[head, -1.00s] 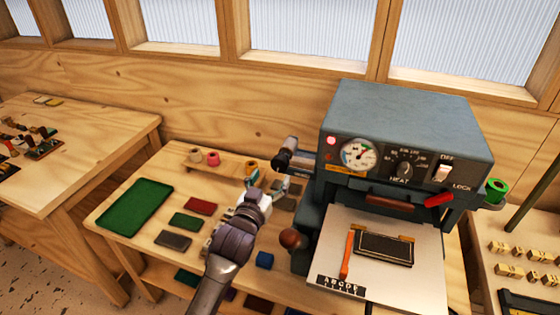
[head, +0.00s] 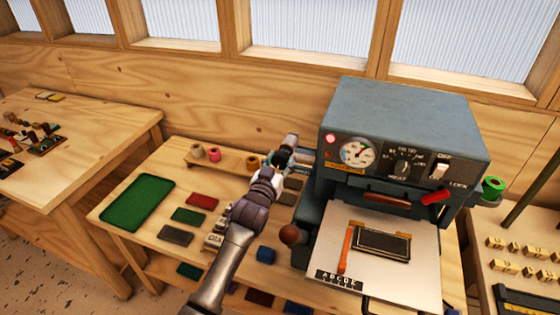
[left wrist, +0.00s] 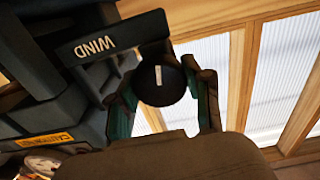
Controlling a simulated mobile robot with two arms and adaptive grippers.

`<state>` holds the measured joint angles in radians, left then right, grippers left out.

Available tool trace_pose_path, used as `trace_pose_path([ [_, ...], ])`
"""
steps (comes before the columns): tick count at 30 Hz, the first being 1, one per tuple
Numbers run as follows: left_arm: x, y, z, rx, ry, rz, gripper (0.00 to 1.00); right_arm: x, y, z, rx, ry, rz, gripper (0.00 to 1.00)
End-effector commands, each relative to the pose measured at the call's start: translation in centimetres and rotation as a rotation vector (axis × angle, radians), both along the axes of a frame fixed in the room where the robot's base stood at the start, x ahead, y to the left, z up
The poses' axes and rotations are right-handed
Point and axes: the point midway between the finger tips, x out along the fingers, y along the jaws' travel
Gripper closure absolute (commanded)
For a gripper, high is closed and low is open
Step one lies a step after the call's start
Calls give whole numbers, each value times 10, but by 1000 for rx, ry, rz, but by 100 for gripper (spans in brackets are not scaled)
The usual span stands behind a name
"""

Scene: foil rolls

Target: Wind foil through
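The foil machine (head: 400,115) is a grey-blue press with a gauge, a HEAT dial and an OFF/LOCK switch. A green foil roll (head: 493,188) sits on its right side. On its left side, a black winding knob (left wrist: 162,84) with a white mark shows in the left wrist view, beside a WIND label (left wrist: 112,37). My left gripper (head: 274,162) is at this knob. In the left wrist view its fingers (left wrist: 165,100) stand apart on either side of the knob, with a gap visible at the right finger. My right gripper is not in view.
A small rack (head: 225,160) with tan, pink and yellow rolls stands behind my left arm. A green tray (head: 138,203) and several coloured blocks lie on the bench. A round brown handle (head: 291,234) sticks out at the press's left. Type blocks lie on the right table.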

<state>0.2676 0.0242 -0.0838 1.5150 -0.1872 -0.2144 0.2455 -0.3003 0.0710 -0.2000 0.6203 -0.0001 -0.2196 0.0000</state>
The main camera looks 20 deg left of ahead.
Motion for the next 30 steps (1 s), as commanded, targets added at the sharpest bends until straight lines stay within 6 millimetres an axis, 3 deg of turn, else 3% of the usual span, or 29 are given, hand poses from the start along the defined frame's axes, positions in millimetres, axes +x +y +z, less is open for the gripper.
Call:
trace_pose_path([
  [1,0,0,0,0,0,1,64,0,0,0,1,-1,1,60],
  [5,0,1,0,0,0,1,85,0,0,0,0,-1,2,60],
  [17,0,1,0,85,-2,1,85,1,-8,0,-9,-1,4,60],
  [30,0,0,0,454,-16,1,85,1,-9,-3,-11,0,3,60],
])
